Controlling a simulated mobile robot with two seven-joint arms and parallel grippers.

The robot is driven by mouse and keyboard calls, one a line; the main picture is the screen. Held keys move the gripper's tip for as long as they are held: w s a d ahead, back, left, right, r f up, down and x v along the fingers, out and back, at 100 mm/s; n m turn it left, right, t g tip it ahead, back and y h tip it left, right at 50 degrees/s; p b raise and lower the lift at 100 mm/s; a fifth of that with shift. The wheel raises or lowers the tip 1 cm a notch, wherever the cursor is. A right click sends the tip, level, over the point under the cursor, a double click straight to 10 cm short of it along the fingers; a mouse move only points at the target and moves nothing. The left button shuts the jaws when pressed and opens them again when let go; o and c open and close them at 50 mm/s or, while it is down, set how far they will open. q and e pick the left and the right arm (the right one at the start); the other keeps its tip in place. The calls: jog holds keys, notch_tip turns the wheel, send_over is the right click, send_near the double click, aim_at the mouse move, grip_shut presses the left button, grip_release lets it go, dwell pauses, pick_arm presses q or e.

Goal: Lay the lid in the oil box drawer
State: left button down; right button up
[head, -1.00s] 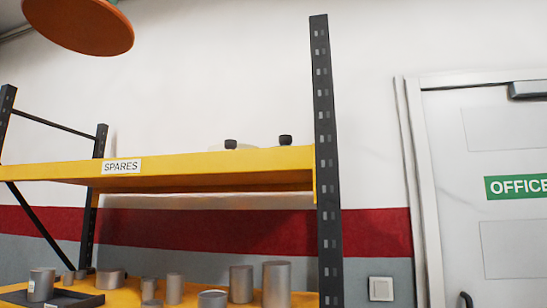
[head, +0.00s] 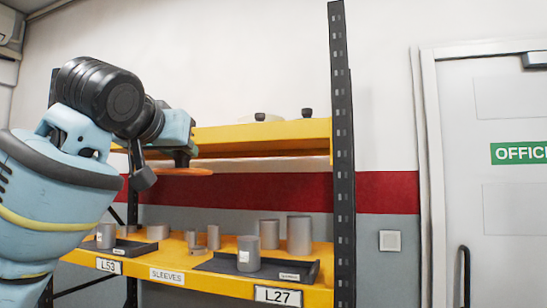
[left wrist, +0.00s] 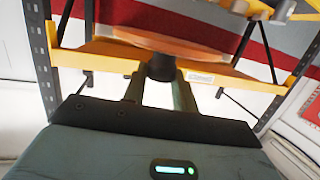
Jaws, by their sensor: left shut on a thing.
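The lid is an orange disc (head: 183,171) with a black knob. My left gripper (head: 186,157) is shut on this knob, and the disc hangs roughly level below the jaws, in front of the shelf rack. In the left wrist view the lid (left wrist: 195,40) lies beyond the fingers, and its black knob (left wrist: 160,68) sits between the two fingertips. No oil box or drawer shows in either view. My right gripper is not in view.
A yellow rack (head: 262,135) with a dark upright post (head: 343,160) stands behind the lid. Its lower shelf holds several grey metal cylinders (head: 299,235) and dark trays (head: 212,263). A white office door (head: 500,230) is at the right.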

pick_arm(q)
jog(key=w+f, duration=0.3)
jog(key=f, duration=1.5)
jog(key=w+f, duration=0.2)
jog(key=f, duration=1.6)
jog(key=s+a+f+y, duration=0.1)
jog(key=s+a+f, duration=0.1)
jog(key=s+f, duration=0.9)
jog(key=s+a+f+n+y, duration=0.1)
jog(key=s+a+f, duration=0.2)
jog(key=s+f, duration=0.9)
jog(key=shift+s+a+f+n, duration=0.15)
jog(key=shift+a+f+n, duration=0.1)
jog(key=shift+f+n, duration=0.05)
